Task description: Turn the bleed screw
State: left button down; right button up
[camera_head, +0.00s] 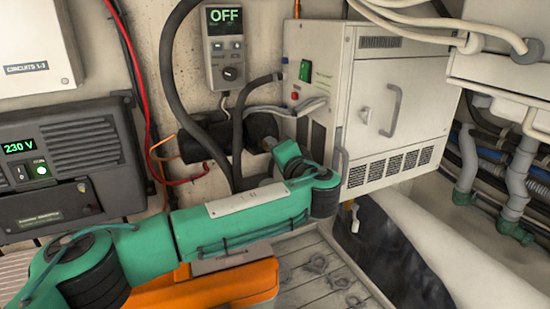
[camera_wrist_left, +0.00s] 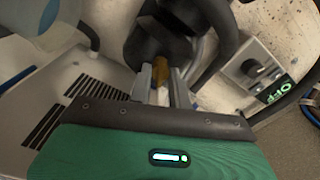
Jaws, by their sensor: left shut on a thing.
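My left arm comes in from the left and bends back toward the wall, with my left gripper (camera_head: 269,144) at the dark cylindrical unit below the controller. In the left wrist view the two grey fingers of my left gripper (camera_wrist_left: 162,86) are shut on a small brass-coloured piece, which looks like the bleed screw (camera_wrist_left: 161,69). The piece sits in front of a dark rounded body (camera_wrist_left: 150,42). In the head view the screw is hidden by my gripper and wrist. My right gripper is in neither view.
A controller reading OFF (camera_head: 224,46) hangs above, and a white cabinet with a handle (camera_head: 400,100) stands to the right. Dark hoses (camera_head: 168,75) run close by. A 230 V unit (camera_head: 62,165) is at left, an orange case (camera_head: 225,287) below my arm.

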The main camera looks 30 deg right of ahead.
pick_arm(q)
jog(key=m+b, duration=0.1)
jog(key=m, duration=2.1)
jog(key=shift+a+b, duration=0.15)
jog(key=shift+b, duration=0.2)
jog(key=shift+f+m, duration=0.1)
jog(key=shift+m, duration=0.3)
jog(key=c, duration=1.3)
grip_release()
jog(key=shift+w, duration=0.1)
